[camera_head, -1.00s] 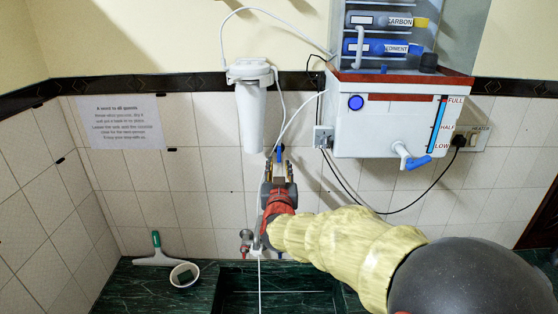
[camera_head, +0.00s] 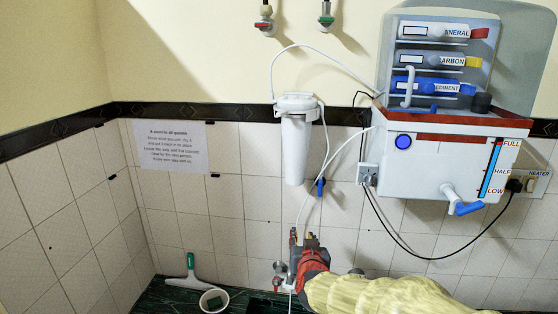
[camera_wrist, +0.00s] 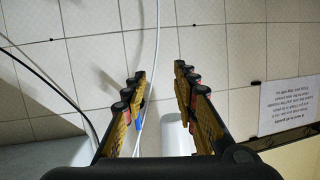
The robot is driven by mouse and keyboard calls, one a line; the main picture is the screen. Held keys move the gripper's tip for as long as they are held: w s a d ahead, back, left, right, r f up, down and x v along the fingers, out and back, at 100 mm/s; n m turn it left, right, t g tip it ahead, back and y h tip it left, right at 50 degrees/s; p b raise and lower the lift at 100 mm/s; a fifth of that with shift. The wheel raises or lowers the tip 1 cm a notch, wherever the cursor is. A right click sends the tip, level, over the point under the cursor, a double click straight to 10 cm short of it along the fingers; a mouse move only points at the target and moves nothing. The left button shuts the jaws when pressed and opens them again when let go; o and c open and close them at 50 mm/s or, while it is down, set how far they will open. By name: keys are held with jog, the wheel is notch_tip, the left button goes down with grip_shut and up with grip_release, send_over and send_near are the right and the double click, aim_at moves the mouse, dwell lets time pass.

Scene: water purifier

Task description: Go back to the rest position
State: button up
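My gripper (camera_head: 304,236) is in front of the tiled wall, below the white filter canister (camera_head: 296,140) and left of the white purifier box (camera_head: 440,158). In the wrist view my gripper (camera_wrist: 160,88) has its two fingers spread apart. No object is held between them. The white canister also shows beyond the fingers in the wrist view (camera_wrist: 177,135). A blue valve handle (camera_head: 320,187) hangs on the wall below the canister, apart from my gripper.
A white tube (camera_head: 320,53) runs from the canister to the purifier. A black cable (camera_head: 425,256) loops to the heater switch (camera_head: 530,184). A squeegee (camera_head: 191,270) and a white bowl (camera_head: 214,300) are on the dark green counter (camera_head: 165,297). A tap (camera_head: 279,268) is beside my gripper.

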jog(key=s+a+f+n+g+y+b, duration=0.1)
jog(key=s+f+g, duration=0.35)
jog(key=s, duration=0.45)
jog(key=s+a+f+n+g+y+b, duration=0.1)
jog(key=s+f+g+y+b, duration=0.15)
jog(key=s+f, duration=0.5)
jog(key=s+d+h+b, duration=0.1)
jog(key=s+d+b, duration=0.2)
jog(key=s, duration=0.4)
jog(key=s+d+g+h+b, duration=0.1)
jog(key=s+d+b, duration=0.2)
jog(key=s, duration=0.4)
jog(key=s+d+m+h+b, duration=0.1)
jog(key=s+d+b, duration=0.2)
jog(key=s, duration=0.4)
jog(key=shift+s+d+f+g, duration=0.3)
jog(key=shift+d+g, duration=0.1)
jog(key=shift+d, duration=0.5)
dwell(0.3)
